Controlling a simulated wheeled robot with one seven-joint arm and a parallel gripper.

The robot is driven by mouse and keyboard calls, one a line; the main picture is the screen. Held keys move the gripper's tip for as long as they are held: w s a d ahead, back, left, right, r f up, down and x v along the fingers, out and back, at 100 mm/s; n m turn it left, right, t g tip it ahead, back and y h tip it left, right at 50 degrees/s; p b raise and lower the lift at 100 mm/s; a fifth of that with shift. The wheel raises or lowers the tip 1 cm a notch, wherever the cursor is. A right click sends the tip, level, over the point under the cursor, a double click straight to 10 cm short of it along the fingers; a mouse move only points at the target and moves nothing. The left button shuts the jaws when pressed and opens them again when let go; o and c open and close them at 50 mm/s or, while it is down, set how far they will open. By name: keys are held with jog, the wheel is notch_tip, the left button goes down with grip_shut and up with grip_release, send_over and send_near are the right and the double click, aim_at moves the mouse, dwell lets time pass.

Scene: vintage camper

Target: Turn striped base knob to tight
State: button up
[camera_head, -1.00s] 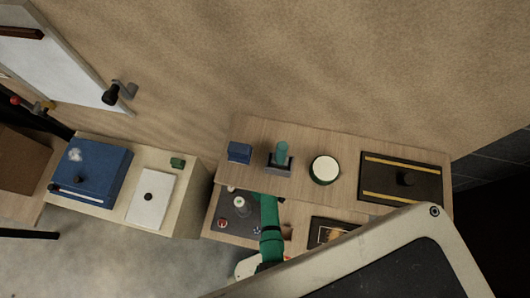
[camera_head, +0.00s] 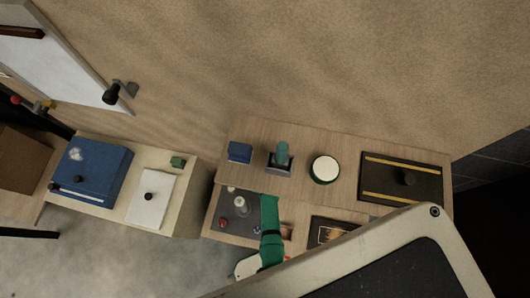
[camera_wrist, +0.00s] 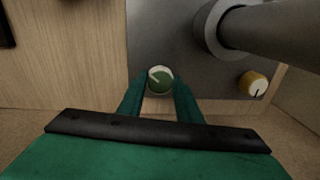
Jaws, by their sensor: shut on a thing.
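In the wrist view a round green knob (camera_wrist: 160,77) with a pale rim and a pale stripe sits on a dark grey panel (camera_wrist: 165,35), near the panel's front edge. My gripper (camera_wrist: 160,84) is shut on this knob, with one green finger on each side of it. In the head view the green part of my gripper (camera_head: 270,225) lies over the right side of the grey panel (camera_head: 231,212). The knob and the fingertips are hidden there.
A yellow knob (camera_wrist: 254,84) and a thick grey post (camera_wrist: 262,30) are close on the right in the wrist view. A red knob (camera_head: 222,223) shows on the panel. A blue box (camera_head: 239,152) and a round white-topped thing (camera_head: 325,168) stand on the wooden counter behind.

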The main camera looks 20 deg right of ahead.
jog(key=m, duration=0.6)
jog(key=shift+a, duration=0.15)
jog(key=shift+m, duration=0.3)
jog(key=o, duration=1)
jog(key=shift+o, duration=0.2)
jog(key=shift+r, duration=0.1)
notch_tip(320, 180, up, 11)
jog(key=shift+s+f, duration=0.2)
